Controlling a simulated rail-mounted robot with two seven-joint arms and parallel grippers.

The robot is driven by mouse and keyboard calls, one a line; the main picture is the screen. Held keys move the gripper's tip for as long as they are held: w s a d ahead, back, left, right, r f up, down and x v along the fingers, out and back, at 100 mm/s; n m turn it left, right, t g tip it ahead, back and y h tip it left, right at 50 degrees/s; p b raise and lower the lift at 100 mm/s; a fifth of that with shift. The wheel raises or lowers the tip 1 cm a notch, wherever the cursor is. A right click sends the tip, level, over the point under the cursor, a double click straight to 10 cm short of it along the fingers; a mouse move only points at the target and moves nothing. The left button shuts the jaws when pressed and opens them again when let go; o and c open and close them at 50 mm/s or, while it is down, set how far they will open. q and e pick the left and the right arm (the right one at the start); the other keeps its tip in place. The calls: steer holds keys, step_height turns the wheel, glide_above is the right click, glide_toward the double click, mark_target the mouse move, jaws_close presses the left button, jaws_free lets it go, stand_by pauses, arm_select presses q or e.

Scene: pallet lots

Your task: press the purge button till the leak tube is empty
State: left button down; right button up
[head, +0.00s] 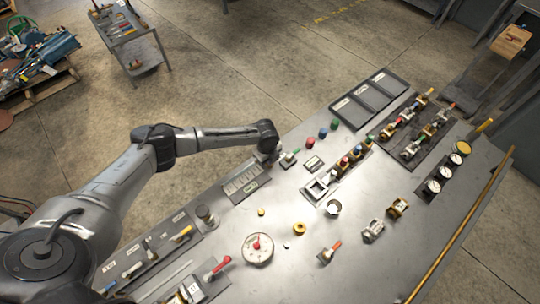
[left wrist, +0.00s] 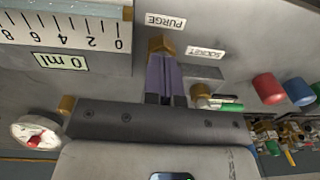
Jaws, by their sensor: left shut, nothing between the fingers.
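My left gripper (left wrist: 163,60) is shut and empty, with its fingertips at the brass purge button (left wrist: 161,45) under the PURGE label (left wrist: 165,21). The tips appear to touch the button; how far it is pressed I cannot tell. Beside it in the left wrist view is the leak tube's scale panel (left wrist: 65,28), with a readout (left wrist: 60,62) of 0 ml. Only part of the tube shows. In the head view the left gripper (head: 266,158) is over the bench's far edge, by the scale panel (head: 243,184). My right gripper is not in view.
A green-handled fitting (head: 289,158) is close beside the gripper, near the SOCKET label (left wrist: 201,53). Red, blue and green caps (head: 323,133) stand further along the bench (head: 300,275). A round dial (head: 257,250) and loose fittings lie nearer.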

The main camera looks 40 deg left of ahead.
arm_select(q)
step_height(320, 180, up, 4)
steer(key=p, duration=0.2)
steer(key=shift+f+p, duration=0.1)
steer(key=shift+p, duration=0.2)
step_height(320, 180, up, 10)
steer(key=shift+a+f+b, duration=0.15)
steer(key=shift+f+b, duration=0.1)
steer(key=shift+b, duration=0.15)
steer(key=shift+s, duration=0.1)
